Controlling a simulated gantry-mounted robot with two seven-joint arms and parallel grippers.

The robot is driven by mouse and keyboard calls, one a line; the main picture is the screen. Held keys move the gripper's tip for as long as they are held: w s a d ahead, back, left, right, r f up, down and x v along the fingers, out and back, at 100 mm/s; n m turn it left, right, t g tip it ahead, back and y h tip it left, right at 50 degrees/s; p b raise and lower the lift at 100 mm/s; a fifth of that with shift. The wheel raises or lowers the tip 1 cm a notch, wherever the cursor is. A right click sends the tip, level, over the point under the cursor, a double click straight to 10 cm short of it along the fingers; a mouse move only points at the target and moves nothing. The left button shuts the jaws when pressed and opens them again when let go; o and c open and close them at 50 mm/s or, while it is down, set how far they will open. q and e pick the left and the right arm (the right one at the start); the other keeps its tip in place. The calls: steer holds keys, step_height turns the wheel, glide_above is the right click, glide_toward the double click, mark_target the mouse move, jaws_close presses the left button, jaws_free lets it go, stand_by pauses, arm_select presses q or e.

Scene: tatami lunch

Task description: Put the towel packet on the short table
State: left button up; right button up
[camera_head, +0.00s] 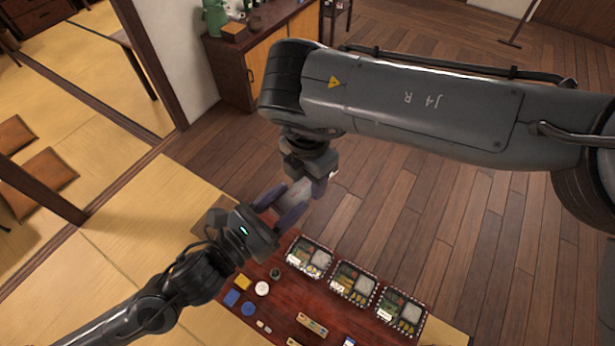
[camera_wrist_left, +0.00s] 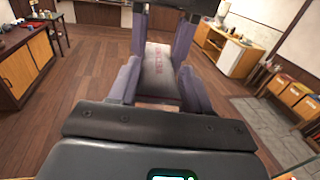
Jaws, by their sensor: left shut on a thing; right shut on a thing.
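The towel packet (camera_wrist_left: 160,70), pale with red print, is held between both grippers above the far left end of the table. It also shows in the head view (camera_head: 299,193), partly hidden by fingers. My left gripper (camera_head: 281,207) is shut on its near end. My right gripper (camera_head: 307,187) comes down from above and is shut on its far end. The low red-brown table (camera_head: 285,318) stands below, in front of the left gripper.
Three bento boxes (camera_head: 310,257) line the table's far edge. Small blue, yellow and white items (camera_head: 262,288) sit at its left end, and chopstick-like pieces (camera_head: 312,325) near the middle. A wooden cabinet (camera_head: 262,60) stands behind. Wooden floor lies beyond the table.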

arm_select(q)
steer(key=o, duration=1.1)
steer(key=shift+s+d, duration=0.15)
steer(key=shift+s, duration=0.05)
steer(key=shift+r, duration=0.1)
